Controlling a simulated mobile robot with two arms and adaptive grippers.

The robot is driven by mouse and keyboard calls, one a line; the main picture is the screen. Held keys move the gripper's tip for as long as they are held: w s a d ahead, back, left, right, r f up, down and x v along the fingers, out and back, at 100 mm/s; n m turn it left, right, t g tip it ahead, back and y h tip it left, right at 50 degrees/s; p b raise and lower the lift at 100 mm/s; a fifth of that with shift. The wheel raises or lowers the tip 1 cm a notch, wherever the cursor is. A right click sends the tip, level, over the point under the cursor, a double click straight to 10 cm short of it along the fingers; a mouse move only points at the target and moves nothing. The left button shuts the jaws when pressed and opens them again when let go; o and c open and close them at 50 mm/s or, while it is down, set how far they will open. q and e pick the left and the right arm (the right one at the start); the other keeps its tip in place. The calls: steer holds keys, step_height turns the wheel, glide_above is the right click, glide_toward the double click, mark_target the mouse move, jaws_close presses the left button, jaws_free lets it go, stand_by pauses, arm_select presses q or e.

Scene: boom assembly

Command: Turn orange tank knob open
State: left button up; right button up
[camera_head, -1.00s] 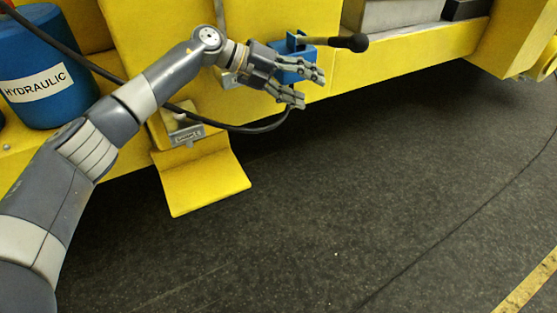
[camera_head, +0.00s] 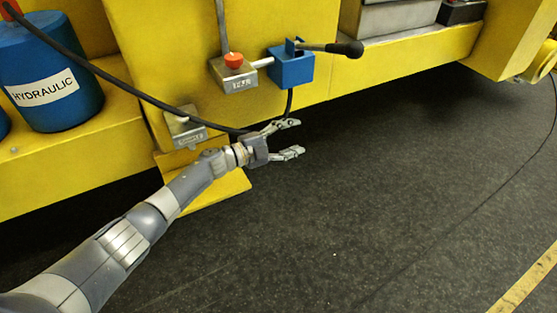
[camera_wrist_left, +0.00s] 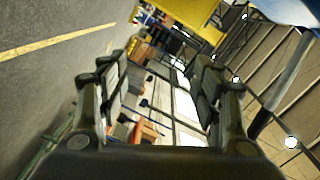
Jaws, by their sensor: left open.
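The orange tank knob (camera_head: 234,60) is a small orange-red cap on a grey metal block (camera_head: 236,80) on the yellow machine's side, in the head view. The block carries a label too small to read surely. My left gripper (camera_head: 292,138) is open and empty, below and to the right of the knob, apart from it, in front of the dark floor. In the left wrist view its two fingers (camera_wrist_left: 160,105) are spread with nothing between them. The knob is not visible there. My right gripper is not in view.
A blue valve box (camera_head: 291,68) with a black-tipped lever (camera_head: 345,48) sits right of the knob. A black hose (camera_head: 130,92) runs across the machine. A blue hydraulic drum (camera_head: 50,70) stands at left. A yellow step (camera_head: 215,190) is below.

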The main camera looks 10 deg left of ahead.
arm_select(q)
steer(key=s+a+f+n+t+y, duration=0.2)
steer(key=a+f+n, duration=0.1)
steer(key=f, duration=0.5)
steer(key=shift+a+n+y, duration=0.15)
steer(key=shift+n+y, duration=0.15)
steer(key=shift+n, duration=0.5)
